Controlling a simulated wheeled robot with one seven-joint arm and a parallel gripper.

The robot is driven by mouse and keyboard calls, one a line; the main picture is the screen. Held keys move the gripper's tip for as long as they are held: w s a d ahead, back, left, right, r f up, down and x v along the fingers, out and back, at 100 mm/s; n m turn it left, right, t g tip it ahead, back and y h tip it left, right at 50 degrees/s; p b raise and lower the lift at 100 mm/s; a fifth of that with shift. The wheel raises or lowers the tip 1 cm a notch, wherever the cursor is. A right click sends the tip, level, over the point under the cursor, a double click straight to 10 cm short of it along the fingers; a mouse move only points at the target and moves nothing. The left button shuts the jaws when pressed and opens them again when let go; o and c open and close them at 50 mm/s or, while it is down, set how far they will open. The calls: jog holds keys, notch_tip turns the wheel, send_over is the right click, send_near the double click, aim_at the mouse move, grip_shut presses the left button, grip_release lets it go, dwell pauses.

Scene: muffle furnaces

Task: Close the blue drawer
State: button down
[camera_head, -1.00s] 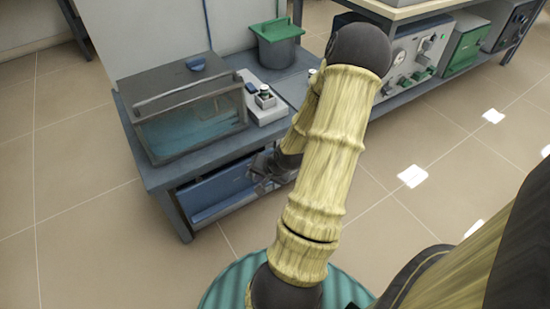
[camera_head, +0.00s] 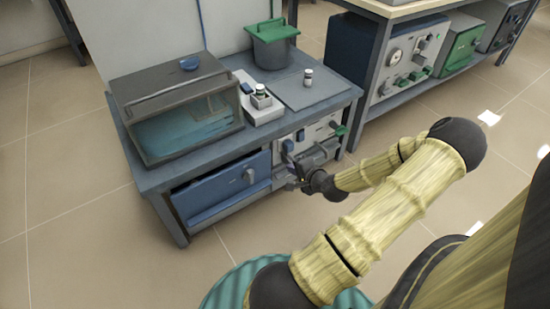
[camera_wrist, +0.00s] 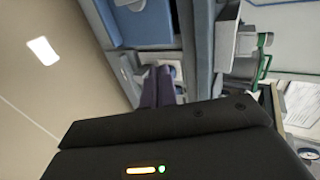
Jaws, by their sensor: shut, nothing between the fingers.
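In the wrist view, a blue panel (camera_wrist: 150,22), likely the drawer's front, is at the top. My gripper (camera_head: 288,184) is just right of the drawer, near a pale control panel (camera_head: 310,137). In the wrist view its fingers (camera_wrist: 159,84) are together and hold nothing. Contact with the drawer cannot be made out.
On the bench (camera_head: 317,96) stand a glass-sided bath (camera_head: 185,110), a white device (camera_head: 258,110), a small bottle (camera_head: 307,77) and a grey pot with a green lid (camera_head: 271,48). Another bench with instruments (camera_head: 405,62) is at the right.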

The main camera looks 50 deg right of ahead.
jog(key=b, duration=0.6)
send_near(267, 152)
notch_tip(267, 152, down, 5)
jog(key=w, duration=0.2)
jog(key=w+b, duration=0.1)
jog(key=w+d+b, duration=0.1)
jog(key=shift+w+d+r, duration=0.1)
jog(key=shift+w+r, duration=0.1)
jog(key=shift+r, duration=0.1)
jog(key=shift+w+d+r, duration=0.1)
jog(key=shift+w+r, duration=0.05)
jog(key=shift+w, duration=0.3)
jog(key=shift+w+d+r, duration=0.1)
jog(key=shift+w+r, duration=0.05)
jog(key=shift+w, duration=0.2)
jog(key=shift+w+d+p, duration=0.2)
jog(key=shift+w+p, duration=0.25)
jog(key=shift+w, duration=0.45)
jog(key=shift+w+d+p, duration=0.25)
jog(key=shift+w+p, duration=0.2)
jog(key=shift+w, duration=0.45)
jog(key=shift+w, duration=0.1)
